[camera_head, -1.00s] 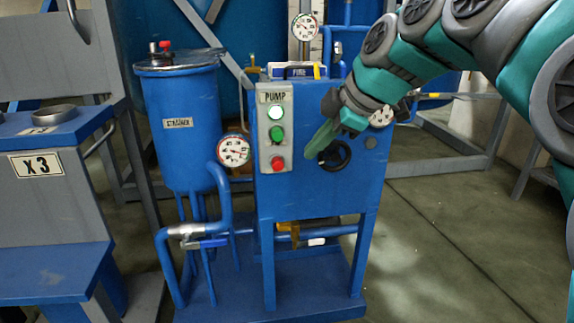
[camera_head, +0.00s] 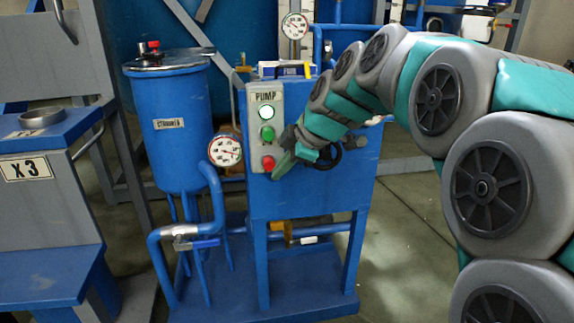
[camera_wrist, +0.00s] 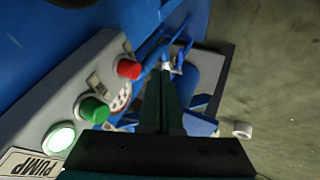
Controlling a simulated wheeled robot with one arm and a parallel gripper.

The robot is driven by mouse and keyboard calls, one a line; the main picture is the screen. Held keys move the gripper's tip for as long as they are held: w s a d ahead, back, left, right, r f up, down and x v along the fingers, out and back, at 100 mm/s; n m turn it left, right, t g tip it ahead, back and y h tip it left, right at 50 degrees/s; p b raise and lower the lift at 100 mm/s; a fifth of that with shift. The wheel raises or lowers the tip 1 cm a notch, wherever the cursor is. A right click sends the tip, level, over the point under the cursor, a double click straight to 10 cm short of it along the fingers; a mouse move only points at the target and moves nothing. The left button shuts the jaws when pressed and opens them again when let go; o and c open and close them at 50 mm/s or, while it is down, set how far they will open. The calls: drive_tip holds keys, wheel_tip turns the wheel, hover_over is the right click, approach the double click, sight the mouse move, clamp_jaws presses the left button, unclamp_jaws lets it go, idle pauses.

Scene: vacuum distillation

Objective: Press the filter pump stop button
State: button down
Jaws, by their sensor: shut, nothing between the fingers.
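The pump control panel (camera_head: 265,97) is a grey box labelled PUMP on the front of a blue cabinet. It carries a lit white-green lamp (camera_head: 265,113), a green button (camera_head: 267,133) and a red button (camera_head: 268,163) at the bottom. My gripper (camera_head: 279,175) is shut and empty, its tip just right of and slightly below the red button. In the wrist view, the red button (camera_wrist: 129,69) is left of the shut fingers (camera_wrist: 160,100), and the green button (camera_wrist: 94,109) and lit lamp (camera_wrist: 59,138) are farther left. I cannot tell whether the fingertips touch the red button.
A round gauge (camera_head: 225,152) is left of the panel, beside the blue strainer tank (camera_head: 177,120). A black handwheel (camera_head: 328,155) is partly behind my gripper. A blue bench marked X 3 (camera_head: 27,167) stands at the left. Floor is free at the right.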

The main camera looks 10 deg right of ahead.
sight(274, 165)
drive_tip(key=shift+w, duration=1.2)
drive_tip(key=shift+w+b, duration=0.5)
drive_tip(key=shift+w, duration=0.35)
drive_tip(key=shift+w+d+r, duration=0.1)
drive_tip(key=shift+w+r, duration=0.1)
